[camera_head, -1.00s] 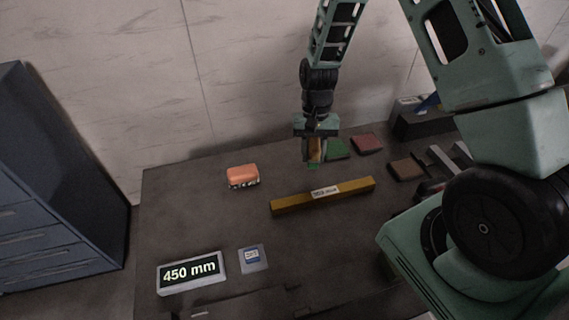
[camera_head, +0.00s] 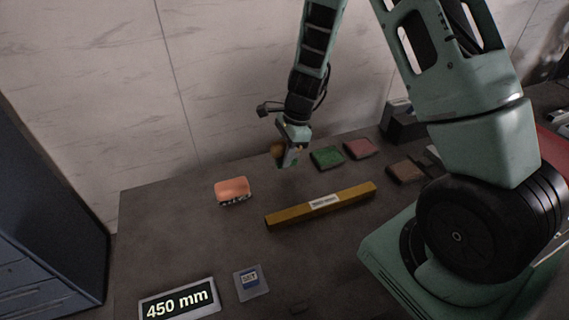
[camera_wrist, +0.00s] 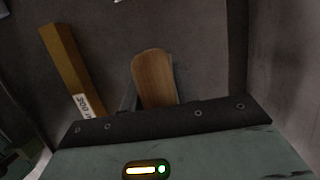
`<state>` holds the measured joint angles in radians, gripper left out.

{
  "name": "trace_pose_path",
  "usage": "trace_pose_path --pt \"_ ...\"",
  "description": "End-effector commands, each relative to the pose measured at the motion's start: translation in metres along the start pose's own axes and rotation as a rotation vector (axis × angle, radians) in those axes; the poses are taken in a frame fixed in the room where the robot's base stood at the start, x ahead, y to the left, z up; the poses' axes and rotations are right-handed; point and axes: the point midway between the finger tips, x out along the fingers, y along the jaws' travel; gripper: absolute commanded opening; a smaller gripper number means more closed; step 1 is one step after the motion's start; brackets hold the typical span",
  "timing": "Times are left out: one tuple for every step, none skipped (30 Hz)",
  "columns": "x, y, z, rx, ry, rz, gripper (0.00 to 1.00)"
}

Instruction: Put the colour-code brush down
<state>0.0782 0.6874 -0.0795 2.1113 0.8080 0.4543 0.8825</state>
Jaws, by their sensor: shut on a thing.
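My gripper (camera_head: 287,156) is shut on a brush with a wooden back (camera_head: 277,149) and a green underside. It holds the brush above the far part of the table, behind the yellow bar. In the wrist view the brush's rounded wooden back (camera_wrist: 153,78) stands out between the fingers. Its lower end is hidden by the gripper body. I see no contact between the brush and the table.
An orange block with a speckled lower edge (camera_head: 232,189) lies to the left on the dark table (camera_head: 165,225). The labelled yellow bar (camera_head: 290,214) lies in front. Green (camera_head: 326,157) and red (camera_head: 361,148) pads lie to the right. A "450 mm" display (camera_head: 178,302) stands near the front.

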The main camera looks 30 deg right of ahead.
Motion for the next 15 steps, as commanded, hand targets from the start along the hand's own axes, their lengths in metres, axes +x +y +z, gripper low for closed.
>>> trace_pose_path --pt "0.005 0.001 -0.001 0.000 0.000 0.003 0.06" --pt "0.009 0.001 -0.002 0.000 0.000 0.003 0.06" --pt "0.014 0.001 -0.004 0.001 0.000 0.003 0.06" --pt "0.019 0.001 -0.006 0.003 0.000 0.004 0.06" --pt "0.023 0.001 -0.007 0.002 -0.001 0.004 0.06" --pt "0.028 0.001 -0.008 0.000 0.000 0.004 0.06" --pt "0.031 0.001 -0.009 0.001 0.000 0.004 0.06" --pt "0.033 0.001 -0.009 0.000 -0.001 0.003 0.06" --pt "0.034 0.001 -0.010 0.000 0.000 0.001 0.06" --pt "0.034 0.000 -0.009 -0.001 0.000 0.001 0.06" --pt "0.033 0.000 -0.009 -0.002 0.000 0.000 0.06" --pt "0.033 0.000 -0.009 -0.002 0.000 0.000 0.06" --pt "0.033 0.000 -0.009 -0.002 0.000 0.000 0.06" --pt "0.033 0.000 -0.009 -0.002 0.000 0.000 0.06" --pt "0.033 0.000 -0.009 -0.002 0.000 0.000 0.06"
